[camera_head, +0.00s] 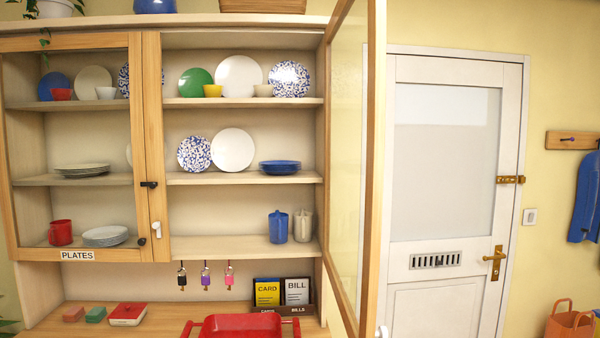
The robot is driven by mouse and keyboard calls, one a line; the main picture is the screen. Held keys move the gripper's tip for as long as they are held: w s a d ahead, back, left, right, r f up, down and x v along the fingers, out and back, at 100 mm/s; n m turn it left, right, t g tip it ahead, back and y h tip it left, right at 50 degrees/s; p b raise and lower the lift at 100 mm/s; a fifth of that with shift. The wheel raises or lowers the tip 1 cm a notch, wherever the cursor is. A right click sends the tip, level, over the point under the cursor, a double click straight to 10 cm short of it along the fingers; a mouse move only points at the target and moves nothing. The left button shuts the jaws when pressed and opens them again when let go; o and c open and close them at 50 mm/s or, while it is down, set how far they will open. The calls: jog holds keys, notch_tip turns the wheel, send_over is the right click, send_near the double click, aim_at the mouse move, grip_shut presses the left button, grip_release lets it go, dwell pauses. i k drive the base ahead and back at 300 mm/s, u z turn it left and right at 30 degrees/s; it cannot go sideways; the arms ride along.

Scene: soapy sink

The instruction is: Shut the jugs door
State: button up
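The jugs door is the glazed wooden door (374,150) on the right side of the wall cabinet. It stands wide open, swung out towards me from its right edge. A white knob (383,331) shows at its lower end, cut by the picture's bottom edge. Behind the opening, a blue jug (277,227) and a pale jug (303,226) stand on the bottom shelf. The left door (138,150), over the label PLATES (77,255), looks shut. My gripper is not in view.
Plates and bowls stand inside the cabinet's shelves (245,180). A red object with side bars (250,325) is at the bottom. A white room door (445,160) is right.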

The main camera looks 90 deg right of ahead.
aim_at(377, 22)
jog(key=k, duration=2.05)
jog(key=z, duration=2)
jog(key=i, duration=0.5)
jog(key=u, duration=0.05)
